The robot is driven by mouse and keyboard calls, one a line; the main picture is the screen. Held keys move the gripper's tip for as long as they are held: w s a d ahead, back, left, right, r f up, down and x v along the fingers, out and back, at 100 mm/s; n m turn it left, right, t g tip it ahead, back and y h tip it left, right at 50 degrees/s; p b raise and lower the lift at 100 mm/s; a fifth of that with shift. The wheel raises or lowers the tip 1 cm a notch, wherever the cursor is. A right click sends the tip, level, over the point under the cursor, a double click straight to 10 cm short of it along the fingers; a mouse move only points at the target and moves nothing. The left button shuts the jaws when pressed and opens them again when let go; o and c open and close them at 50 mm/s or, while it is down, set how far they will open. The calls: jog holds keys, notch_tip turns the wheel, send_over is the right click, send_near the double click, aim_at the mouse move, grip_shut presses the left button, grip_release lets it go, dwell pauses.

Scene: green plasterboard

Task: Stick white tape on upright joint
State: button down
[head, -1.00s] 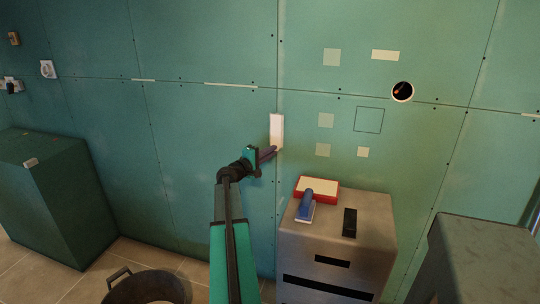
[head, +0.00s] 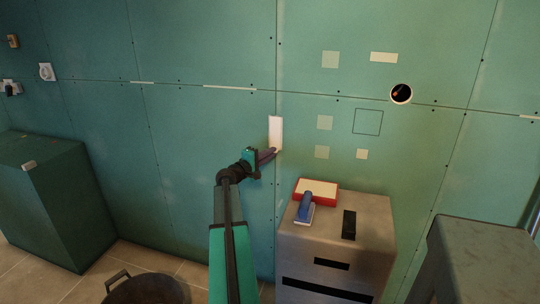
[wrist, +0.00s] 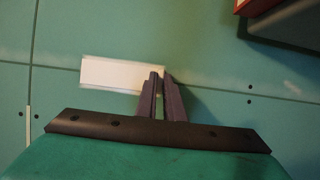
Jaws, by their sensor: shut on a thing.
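A white tape strip (head: 275,131) stands upright against the green wall, along the upright joint (head: 277,60) just below where that joint meets the level joint. In the wrist view the tape (wrist: 110,73) lies lengthwise along the joint line (wrist: 222,92), with the joint showing beyond its ends. My gripper (head: 272,152) is at the lower end of the tape. In the wrist view its two dark fingers (wrist: 161,80) are shut on that end of the tape. Whether the whole strip touches the board cannot be told.
A grey cabinet (head: 335,245) stands right of my arm, with a red-edged box (head: 328,190), a blue-handled tool (head: 305,206) and a dark item (head: 349,224) on top. A round hole (head: 401,93) and pale patches are on the wall. A black bucket (head: 147,290) stands below left.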

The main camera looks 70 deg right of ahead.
jog(key=c, duration=1.8)
grip_release()
jog(key=shift+a, duration=0.1)
jog(key=b+v, duration=0.2)
jog(key=v, duration=1.1)
jog(key=shift+w+a, duration=0.25)
jog(key=shift+a, duration=0.1)
